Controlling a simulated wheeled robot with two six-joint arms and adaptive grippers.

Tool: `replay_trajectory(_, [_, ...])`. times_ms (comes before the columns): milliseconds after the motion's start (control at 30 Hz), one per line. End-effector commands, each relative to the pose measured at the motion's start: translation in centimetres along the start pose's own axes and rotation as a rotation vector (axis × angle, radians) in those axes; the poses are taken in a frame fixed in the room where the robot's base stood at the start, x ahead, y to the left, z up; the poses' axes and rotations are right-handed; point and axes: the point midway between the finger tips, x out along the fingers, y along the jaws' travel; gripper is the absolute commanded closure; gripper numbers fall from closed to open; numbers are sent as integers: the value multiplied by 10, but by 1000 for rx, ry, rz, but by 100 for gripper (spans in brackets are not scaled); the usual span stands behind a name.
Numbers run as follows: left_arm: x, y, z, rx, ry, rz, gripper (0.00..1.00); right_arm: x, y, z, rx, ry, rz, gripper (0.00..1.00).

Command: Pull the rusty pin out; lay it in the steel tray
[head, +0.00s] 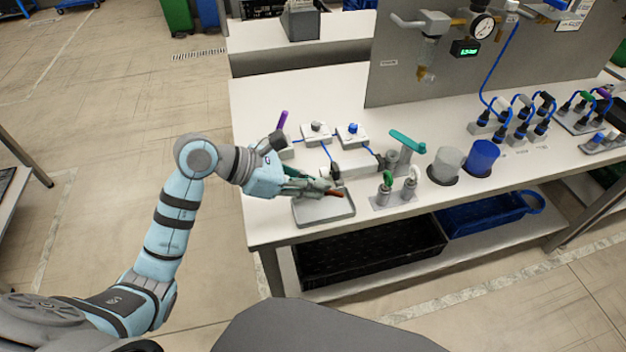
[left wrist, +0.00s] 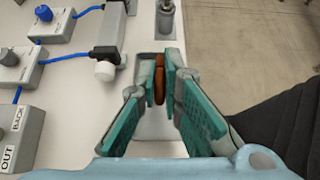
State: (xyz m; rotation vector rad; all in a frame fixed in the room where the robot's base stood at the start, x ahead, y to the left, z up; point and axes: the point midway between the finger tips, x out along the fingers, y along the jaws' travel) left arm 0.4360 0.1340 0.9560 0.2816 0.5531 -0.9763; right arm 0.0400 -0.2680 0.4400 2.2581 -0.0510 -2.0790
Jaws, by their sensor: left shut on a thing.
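The rusty pin (head: 336,192) is reddish brown and sits between the fingertips of my left gripper (head: 327,189). In the left wrist view the pin (left wrist: 159,80) is clamped between the teal-padded fingers (left wrist: 160,82). The steel tray (head: 322,216) is a shallow grey tray at the table's front edge. My left gripper holds the pin above the tray, over its right part in the head view. The tray also shows between and beyond the fingers in the left wrist view (left wrist: 153,128). Any gap between pin and tray is hard to judge. My right gripper is out of view.
Right of the tray stands a plate with a green-handled fitting (head: 386,182) and a pale one (head: 410,180). A teal lever (head: 407,141), a grey cup (head: 446,163) and a blue cup (head: 482,157) stand further right. Small cabled boxes (head: 317,132) lie behind.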

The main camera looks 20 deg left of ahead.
Motion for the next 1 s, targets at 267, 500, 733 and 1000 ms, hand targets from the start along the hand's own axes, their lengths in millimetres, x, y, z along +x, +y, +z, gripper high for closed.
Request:
replay_trajectory(267, [4,0,-7,0,0,1,100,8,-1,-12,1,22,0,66])
replay_trajectory(500, [4,0,-7,0,0,1,70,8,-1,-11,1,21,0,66])
replay_trajectory(733, [4,0,-7,0,1,1,70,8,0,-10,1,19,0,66])
replay_trajectory(1000, [-30,1,-8,4,7,5,70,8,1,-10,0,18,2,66])
